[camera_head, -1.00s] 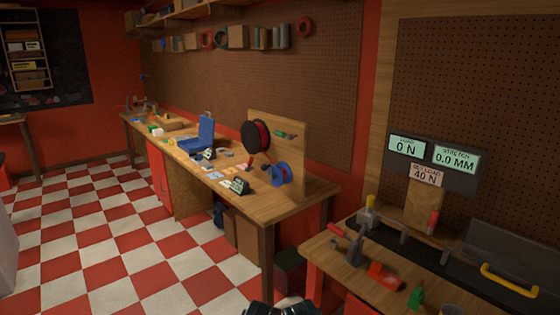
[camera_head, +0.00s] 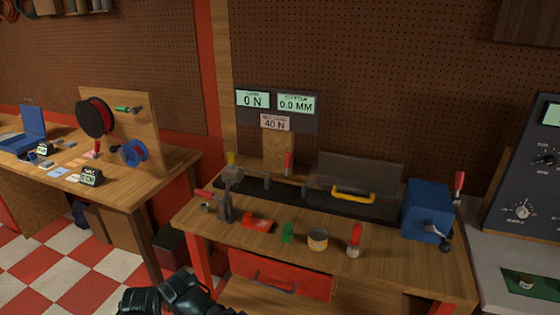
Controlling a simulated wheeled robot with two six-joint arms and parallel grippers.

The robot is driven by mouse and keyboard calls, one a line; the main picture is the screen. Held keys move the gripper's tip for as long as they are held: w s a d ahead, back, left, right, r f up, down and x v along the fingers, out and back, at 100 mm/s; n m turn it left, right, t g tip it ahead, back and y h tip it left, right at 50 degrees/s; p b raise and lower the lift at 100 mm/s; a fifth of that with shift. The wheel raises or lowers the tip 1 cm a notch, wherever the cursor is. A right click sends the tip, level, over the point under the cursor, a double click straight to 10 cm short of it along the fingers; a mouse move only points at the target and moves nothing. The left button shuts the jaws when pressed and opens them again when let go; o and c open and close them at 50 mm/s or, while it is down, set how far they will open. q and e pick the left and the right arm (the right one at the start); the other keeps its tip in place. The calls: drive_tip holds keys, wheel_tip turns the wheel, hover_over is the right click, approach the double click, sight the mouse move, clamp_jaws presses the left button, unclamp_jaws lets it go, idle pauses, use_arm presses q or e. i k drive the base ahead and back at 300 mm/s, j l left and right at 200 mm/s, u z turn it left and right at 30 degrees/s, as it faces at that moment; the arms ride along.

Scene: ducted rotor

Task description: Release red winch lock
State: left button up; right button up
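A blue box (camera_head: 427,210), which looks like the winch, stands at the right end of the wooden bench. A crank with a dark knob (camera_head: 445,246) is on its front. A red-handled lever (camera_head: 459,185) stands upright at its right rear side and looks like the red winch lock; its lower part is partly hidden. Dark parts of my own arm show at the bottom left edge, well away from the winch. No gripper fingertips show in this view.
A black rail with a grey cover and yellow handle (camera_head: 353,195) runs along the bench back. A grey clamp (camera_head: 232,188), red block (camera_head: 258,224), green piece (camera_head: 287,232), tin (camera_head: 318,239) and red-handled tool (camera_head: 354,240) occupy the bench. The display reads 0 N and 0.0 MM.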

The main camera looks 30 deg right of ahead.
sight(460, 176)
drive_tip(key=z, duration=2.25)
drive_tip(key=i+j+z, duration=0.1)
drive_tip(key=j+z, duration=0.15)
drive_tip(key=i+j+z, duration=0.1)
drive_tip(key=j+z, duration=0.15)
drive_tip(key=j, duration=0.1)
